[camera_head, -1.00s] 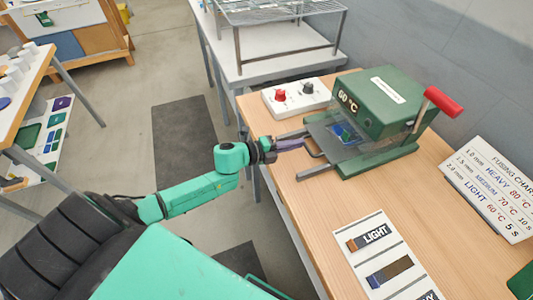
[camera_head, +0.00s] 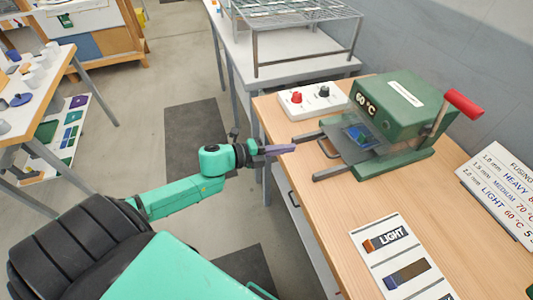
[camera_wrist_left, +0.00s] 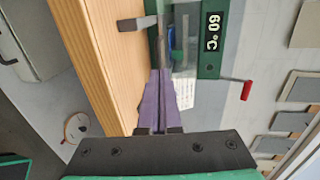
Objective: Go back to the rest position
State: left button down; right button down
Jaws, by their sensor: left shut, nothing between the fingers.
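My left gripper (camera_head: 290,148) reaches in from the left, its purple fingers shut and empty. Its tips are over the near left edge of the wooden table, just left of the green press. In the left wrist view the purple fingers (camera_wrist_left: 158,90) lie together and point toward the press. The green press (camera_head: 392,110) reads 60 °C and has a red lever handle (camera_head: 464,103). A blue piece (camera_head: 360,133) lies on its grey plate. The press also shows in the left wrist view (camera_wrist_left: 208,62). My right gripper is not in view.
A white box with a red and a black knob (camera_head: 311,99) stands behind the press's tray. A sample card (camera_head: 368,257) and a fusing chart (camera_head: 497,195) lie to the right. A wire rack (camera_head: 300,12) stands on the table behind. Open floor lies left of the wooden table.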

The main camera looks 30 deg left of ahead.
pick_arm(q)
jog(key=v, duration=0.5)
jog(key=s+a+f+n+y, duration=0.25)
jog(key=a+f+n, duration=0.25)
jog(key=f, duration=0.3)
jog(key=s+a+f+n+g+y, duration=0.1)
jog(key=a+f+n+y, duration=0.35)
jog(key=f, duration=0.35)
jog(key=s+a+f+n+y, duration=0.2)
jog(key=a+f+n, duration=0.25)
jog(key=f, duration=0.45)
jog(key=s+f+n+g+y, duration=0.2)
jog(key=s+f+n+g, duration=0.2)
jog(key=s+f, duration=0.65)
jog(key=s+d+f+n+g, duration=0.2)
jog(key=s+d+f, duration=0.3)
jog(key=s, duration=0.4)
jog(key=s+d+f+n+g+h, duration=0.1)
jog(key=s+d+f+n+g, duration=0.2)
jog(key=s+d+f, duration=0.3)
jog(key=s+g, duration=0.1)
jog(key=s, duration=0.2)
jog(key=shift+f, duration=0.3)
jog(key=shift+d, duration=0.1)
